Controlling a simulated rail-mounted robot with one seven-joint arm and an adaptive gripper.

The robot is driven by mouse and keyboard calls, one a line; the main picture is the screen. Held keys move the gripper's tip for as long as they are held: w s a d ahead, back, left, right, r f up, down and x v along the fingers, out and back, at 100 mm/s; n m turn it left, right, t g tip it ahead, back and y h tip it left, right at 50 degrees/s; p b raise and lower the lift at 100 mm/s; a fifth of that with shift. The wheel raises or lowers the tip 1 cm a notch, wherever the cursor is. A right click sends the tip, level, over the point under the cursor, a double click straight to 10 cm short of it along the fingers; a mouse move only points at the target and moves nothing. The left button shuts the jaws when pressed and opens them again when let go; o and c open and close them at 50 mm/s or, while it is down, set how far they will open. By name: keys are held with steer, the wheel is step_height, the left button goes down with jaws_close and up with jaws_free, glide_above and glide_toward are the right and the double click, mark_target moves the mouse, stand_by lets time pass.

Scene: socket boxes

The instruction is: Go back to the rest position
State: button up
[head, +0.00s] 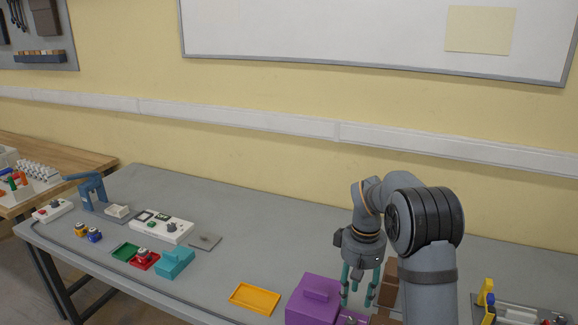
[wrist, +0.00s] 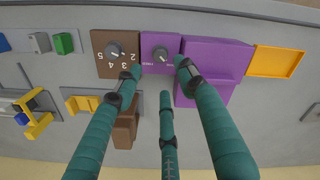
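My gripper (head: 357,290) has three teal fingers and points down over the right part of the grey table. In the wrist view its fingertips (wrist: 160,76) are spread apart with nothing held between them. A small purple plate with a grey knob (wrist: 160,54) lies just beyond the fingertips; I cannot tell how far below them it is. A brown plate with a numbered knob (wrist: 115,52) sits beside it. A large purple box (head: 314,298) stands left of my gripper in the head view. My arm hides part of the brown pieces.
An orange tray (head: 255,299) lies left of the purple box. A teal block (head: 175,262), a red tray (head: 143,261), a green tray (head: 125,252) and a white panel (head: 161,227) are farther left. A yellow clamp-like piece (head: 487,297) is at right. The table's back middle is clear.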

mark_target(352, 320)
step_height(352, 320, down, 10)
steer(key=shift+f, duration=0.1)
steer(key=shift+m, duration=0.8)
steer(key=m, duration=0.3)
steer(key=shift+r+m+p, duration=0.2)
steer(key=shift+m+p, duration=0.15)
steer(key=shift+m, duration=0.05)
steer(key=m+p, duration=0.1)
steer(key=m, duration=0.2)
steer(key=shift+m, duration=0.4)
steer(key=m+p, duration=0.2)
steer(key=m, duration=0.2)
steer(key=shift+r+m, duration=0.1)
steer(key=shift+m, duration=0.3)
steer(key=m+p, duration=0.2)
steer(key=m, duration=0.1)
steer(key=shift+m, duration=0.4)
steer(key=shift+r, duration=0.55)
